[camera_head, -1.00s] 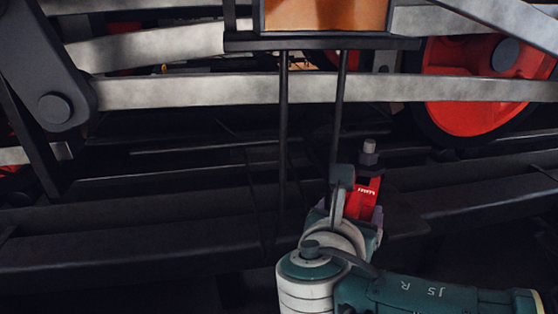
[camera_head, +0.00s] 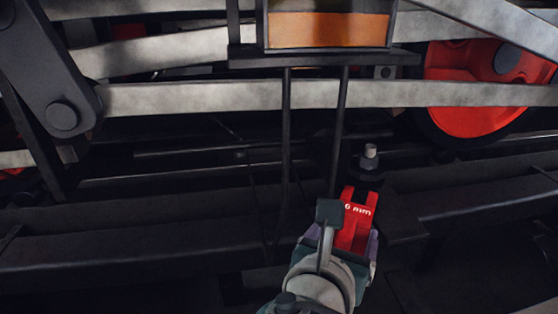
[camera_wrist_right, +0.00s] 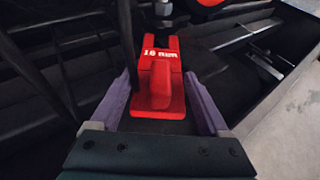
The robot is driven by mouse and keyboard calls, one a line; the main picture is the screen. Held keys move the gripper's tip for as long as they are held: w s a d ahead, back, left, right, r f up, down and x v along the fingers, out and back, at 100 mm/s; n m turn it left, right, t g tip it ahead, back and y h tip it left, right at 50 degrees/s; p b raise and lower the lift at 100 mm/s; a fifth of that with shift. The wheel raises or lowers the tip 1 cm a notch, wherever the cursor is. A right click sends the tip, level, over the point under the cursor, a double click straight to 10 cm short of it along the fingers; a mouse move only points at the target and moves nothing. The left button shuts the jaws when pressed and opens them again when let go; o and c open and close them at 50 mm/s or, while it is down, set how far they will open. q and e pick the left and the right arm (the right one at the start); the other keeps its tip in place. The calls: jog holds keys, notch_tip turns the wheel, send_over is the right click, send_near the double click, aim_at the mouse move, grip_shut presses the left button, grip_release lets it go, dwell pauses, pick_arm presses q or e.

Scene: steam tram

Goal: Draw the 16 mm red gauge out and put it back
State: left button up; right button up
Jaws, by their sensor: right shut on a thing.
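The red gauge (camera_head: 354,222) is a forked block with white lettering that reads "16 mm" in the right wrist view (camera_wrist_right: 158,75). My right gripper (camera_head: 343,240) is shut on its near end, a purple finger on each side, also in the right wrist view (camera_wrist_right: 158,92). The fork points away from the gripper, toward an upright bolt with a pale tip and a dark nut (camera_head: 369,160). The fork ends lie just in front of the nut's base. I cannot tell whether they still touch it. My left gripper is not in view.
Two thin dark rods (camera_head: 337,135) hang close to the left of the bolt. A grey steel bar (camera_head: 230,96) crosses behind, with a red wheel (camera_head: 470,95) at the right. A dark frame beam (camera_head: 130,240) runs along the left. Space before the beam is dark.

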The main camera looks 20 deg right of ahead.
jog(key=shift+s+a+p, duration=0.45)
jog(key=shift+s+a, duration=0.85)
jog(key=shift+a, duration=0.2)
jog(key=shift+p+v, duration=0.5)
jog(key=shift+v, duration=0.3)
jog(key=shift+p+v, duration=0.8)
jog(key=shift+v, duration=1.1)
jog(key=shift+r, duration=0.15)
